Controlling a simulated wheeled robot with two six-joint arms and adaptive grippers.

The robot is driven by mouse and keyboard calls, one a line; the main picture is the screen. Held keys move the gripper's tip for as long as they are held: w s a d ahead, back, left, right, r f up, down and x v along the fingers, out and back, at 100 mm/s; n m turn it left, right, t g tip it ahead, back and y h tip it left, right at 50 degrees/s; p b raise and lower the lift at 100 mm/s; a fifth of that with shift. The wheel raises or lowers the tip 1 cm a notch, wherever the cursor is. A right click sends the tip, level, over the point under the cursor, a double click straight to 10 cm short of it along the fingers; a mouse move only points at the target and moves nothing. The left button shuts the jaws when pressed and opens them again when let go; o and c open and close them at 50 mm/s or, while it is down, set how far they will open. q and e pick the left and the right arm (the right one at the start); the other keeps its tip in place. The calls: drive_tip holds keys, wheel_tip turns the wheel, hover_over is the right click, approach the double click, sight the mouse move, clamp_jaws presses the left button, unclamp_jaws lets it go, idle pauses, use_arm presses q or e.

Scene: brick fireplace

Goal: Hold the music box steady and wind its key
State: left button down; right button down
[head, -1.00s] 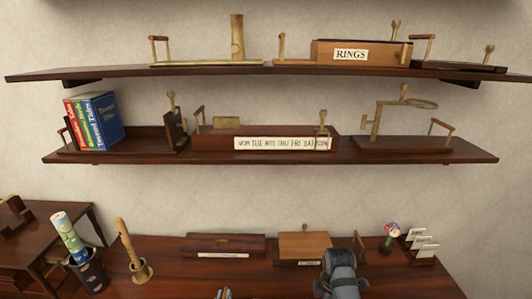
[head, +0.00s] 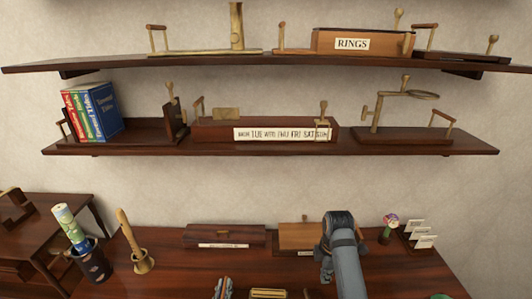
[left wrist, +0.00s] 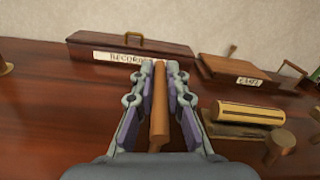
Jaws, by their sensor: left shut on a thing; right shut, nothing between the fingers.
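The music box (left wrist: 250,113) shows in the left wrist view as a brass cylinder on a dark base, right of my left gripper. Its top edge also shows at the bottom of the head view (head: 268,293). A brass knob (left wrist: 281,143), possibly its key, stands at its near right. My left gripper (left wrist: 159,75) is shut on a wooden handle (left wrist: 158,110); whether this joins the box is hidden. It also shows low in the head view (head: 223,287). My right gripper (head: 327,270) is shut and empty, right of the box; its fingertips are largely hidden.
Behind on the desk (head: 170,270) are a long dark box (head: 224,236) and a lighter lidded box (head: 297,236). Two shelves hang above.

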drive_tip(key=shift+s+f, duration=0.1)
drive_tip(key=shift+f, duration=3.4)
drive_tip(key=shift+s+a, duration=0.25)
drive_tip(key=shift+a, duration=0.3)
drive_tip(key=shift+s+d, duration=0.1)
drive_tip(key=shift+s, duration=0.15)
drive_tip(key=shift+s+d, duration=0.1)
drive_tip(key=shift+s, duration=1.05)
drive_tip(key=shift+s+a, duration=0.2)
